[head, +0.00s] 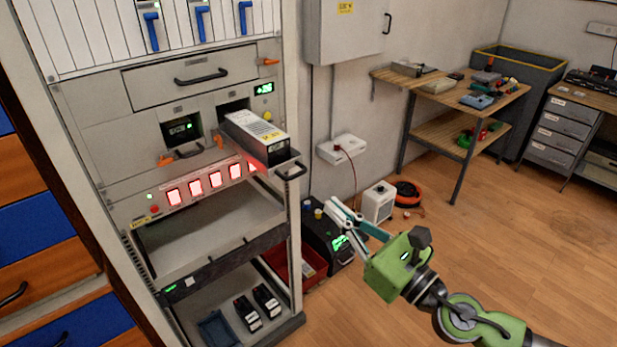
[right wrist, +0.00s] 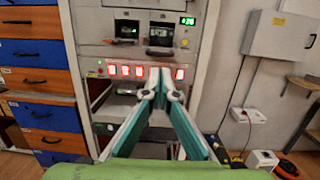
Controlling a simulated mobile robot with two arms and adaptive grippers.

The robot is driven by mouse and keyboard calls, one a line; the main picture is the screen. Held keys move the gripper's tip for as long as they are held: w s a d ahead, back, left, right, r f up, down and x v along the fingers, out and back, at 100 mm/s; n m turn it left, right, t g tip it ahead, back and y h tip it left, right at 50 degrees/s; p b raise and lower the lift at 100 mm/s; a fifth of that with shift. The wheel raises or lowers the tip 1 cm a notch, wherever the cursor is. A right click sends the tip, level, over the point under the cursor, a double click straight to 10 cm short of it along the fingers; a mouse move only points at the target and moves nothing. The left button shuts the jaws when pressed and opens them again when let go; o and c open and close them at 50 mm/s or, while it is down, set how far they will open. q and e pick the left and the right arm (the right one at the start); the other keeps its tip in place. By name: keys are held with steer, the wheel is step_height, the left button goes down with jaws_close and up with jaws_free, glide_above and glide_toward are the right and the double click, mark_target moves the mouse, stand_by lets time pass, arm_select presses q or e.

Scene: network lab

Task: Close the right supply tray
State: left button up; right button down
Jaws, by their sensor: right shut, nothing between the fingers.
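The right supply tray (head: 258,136) sticks out of its bay in the rack, a grey box with a yellow label and a dark front handle (head: 291,171). Its dark front also shows in the right wrist view (right wrist: 160,38), above the fingertips. The left supply bay (head: 183,131) beside it has a green display and looks flush with the rack. My right gripper (head: 338,208) is to the right of and below the tray, apart from it. Its fingers meet at the tips and hold nothing, which shows also in the right wrist view (right wrist: 160,78). My left gripper is not in view.
A row of red-lit modules (head: 204,185) is below the trays. A pulled-out lower shelf (head: 225,255) reaches forward underneath. A closed drawer (head: 190,78) is above. A workbench (head: 448,95) stands at the back right, with open wood floor in front.

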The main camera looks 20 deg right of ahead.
mark_target(298, 176)
steer(key=p+x, duration=0.3)
steer(key=x, duration=0.3)
steer(key=shift+w+a+r+p, duration=0.1)
steer(key=shift+w+r+p, duration=0.1)
steer(key=shift+w+p, duration=0.15)
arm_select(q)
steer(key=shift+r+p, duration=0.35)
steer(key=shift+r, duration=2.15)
arm_select(e)
steer(key=shift+w+a+f, duration=0.1)
steer(key=shift+w+a, duration=0.2)
steer(key=shift+w, duration=0.35)
